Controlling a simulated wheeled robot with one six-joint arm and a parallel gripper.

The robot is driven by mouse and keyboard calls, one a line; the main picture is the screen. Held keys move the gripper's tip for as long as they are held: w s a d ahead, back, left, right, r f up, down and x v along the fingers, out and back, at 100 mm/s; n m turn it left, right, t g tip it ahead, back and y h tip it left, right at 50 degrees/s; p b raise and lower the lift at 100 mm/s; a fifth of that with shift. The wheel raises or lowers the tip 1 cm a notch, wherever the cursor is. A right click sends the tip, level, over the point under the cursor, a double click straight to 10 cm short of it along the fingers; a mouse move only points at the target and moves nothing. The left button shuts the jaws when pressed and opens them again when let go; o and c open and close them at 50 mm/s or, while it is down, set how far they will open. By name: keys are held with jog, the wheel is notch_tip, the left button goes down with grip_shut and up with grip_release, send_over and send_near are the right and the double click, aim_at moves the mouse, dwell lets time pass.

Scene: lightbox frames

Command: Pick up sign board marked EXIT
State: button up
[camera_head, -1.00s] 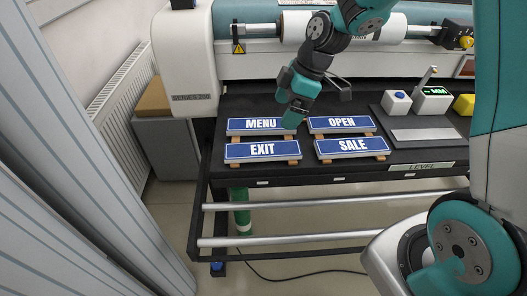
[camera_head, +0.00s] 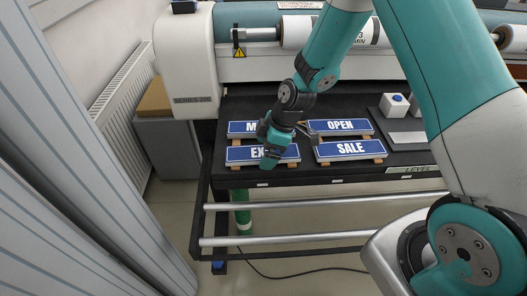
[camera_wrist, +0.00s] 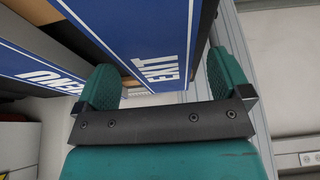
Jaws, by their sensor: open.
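The EXIT sign board (camera_head: 239,155) is a blue plate with white letters and a white border. It lies on wooden blocks at the front left of the black table, with its right part hidden behind my gripper (camera_head: 274,151). In the wrist view the EXIT board (camera_wrist: 150,38) shows between the two teal fingers of my open gripper (camera_wrist: 166,80). One finger is over the gap towards the MENU board, the other past the opposite long edge. I see no contact, and I cannot tell how far above the board the fingertips are.
The MENU board (camera_head: 238,128) lies just behind, partly hidden by my gripper. The OPEN board (camera_head: 340,127) and SALE board (camera_head: 350,149) lie to the right. A white box with a blue button (camera_head: 395,106) stands further right. The white machine (camera_head: 190,70) rises behind the table.

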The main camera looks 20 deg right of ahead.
jog(key=c, duration=1)
jog(key=shift+c, duration=0.2)
